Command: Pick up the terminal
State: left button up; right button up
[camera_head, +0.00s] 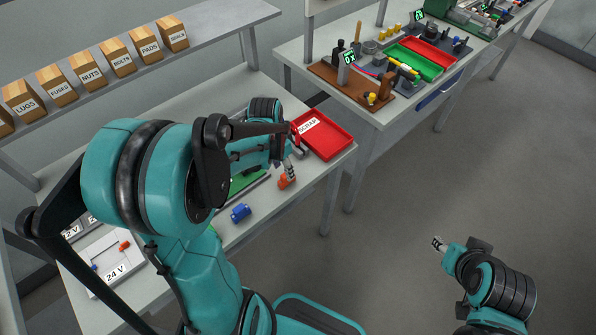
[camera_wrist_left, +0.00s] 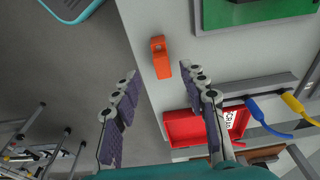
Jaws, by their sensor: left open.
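An orange terminal (camera_head: 287,178) stands on the grey workbench near its front edge. It also shows in the left wrist view (camera_wrist_left: 160,60), ahead of and between the fingertips. My left gripper (camera_head: 293,157) is open, its fingers apart, close to the orange terminal; I cannot tell whether they touch. A blue terminal-like block (camera_head: 240,213) lies on the bench further left and nearer the front. My right gripper (camera_head: 438,244) is over the floor at the lower right, away from the bench; its jaws are too small to judge.
A red scrap tray (camera_head: 338,145) sits at the bench's right end. A green board (camera_wrist_left: 262,8) and a grey rail (camera_wrist_left: 262,85) lie beside the orange terminal. A white 24 V tray (camera_head: 97,280) is at lower left. A second bench with tools stands behind.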

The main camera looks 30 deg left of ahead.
pick_arm(q)
jog(key=shift+f, duration=0.7)
jog(key=f+b, duration=0.1)
jog(key=f, duration=0.1)
jog(key=w+f+b, duration=0.1)
jog(key=f, duration=0.2)
jog(key=shift+w+d+f+b, duration=0.15)
jog(key=shift+w+b, duration=0.05)
jog(key=shift+b, duration=0.2)
jog(key=shift+c, duration=0.4)
grip_shut()
